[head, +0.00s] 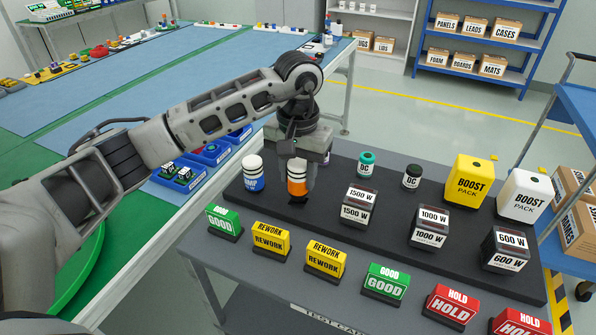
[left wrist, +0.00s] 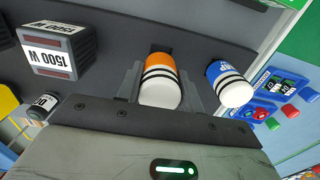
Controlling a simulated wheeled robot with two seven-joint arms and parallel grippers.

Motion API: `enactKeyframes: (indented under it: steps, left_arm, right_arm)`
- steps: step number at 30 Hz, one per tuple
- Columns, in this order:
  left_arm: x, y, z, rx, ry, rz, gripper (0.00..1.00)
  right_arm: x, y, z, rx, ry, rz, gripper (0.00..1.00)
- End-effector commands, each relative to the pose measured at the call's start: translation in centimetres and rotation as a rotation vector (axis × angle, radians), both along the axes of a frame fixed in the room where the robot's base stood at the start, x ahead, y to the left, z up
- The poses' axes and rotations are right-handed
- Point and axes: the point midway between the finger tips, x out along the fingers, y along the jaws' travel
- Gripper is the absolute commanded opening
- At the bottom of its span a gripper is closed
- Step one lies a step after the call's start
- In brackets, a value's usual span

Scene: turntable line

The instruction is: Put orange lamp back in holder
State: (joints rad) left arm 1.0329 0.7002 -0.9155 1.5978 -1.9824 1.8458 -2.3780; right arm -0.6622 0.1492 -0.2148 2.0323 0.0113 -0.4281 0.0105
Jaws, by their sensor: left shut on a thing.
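The orange lamp (head: 297,187), with white top and black bands, stands upright on the dark board (head: 330,214) of the test cart. In the left wrist view the lamp (left wrist: 159,68) is between the two fingers. My left gripper (head: 297,178) comes down from above and is shut on the lamp. It also shows in the left wrist view (left wrist: 162,92). The lamp's lower end is at a dark spot in the board; I cannot tell how deep it sits. A blue lamp with a white top (head: 253,174) stands just left of it. My right gripper is not in view.
Several dark wattage blocks, such as the 1500 W block (head: 357,207), stand right of the lamp. Yellow (head: 469,182) and white (head: 523,195) boost packs are at the back right. Sign blocks line the cart's front, including a yellow rework sign (head: 271,238).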

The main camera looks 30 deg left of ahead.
Motion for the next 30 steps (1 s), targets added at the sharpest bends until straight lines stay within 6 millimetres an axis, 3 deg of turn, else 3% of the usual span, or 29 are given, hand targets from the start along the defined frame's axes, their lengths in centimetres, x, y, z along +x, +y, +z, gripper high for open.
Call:
enactKeyframes:
  steps: [30]
  left_arm:
    - [0.0, 0.0, -1.9, -0.001, -0.001, 0.000, 0.10]
  right_arm:
    - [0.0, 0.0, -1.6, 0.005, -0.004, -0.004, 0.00]
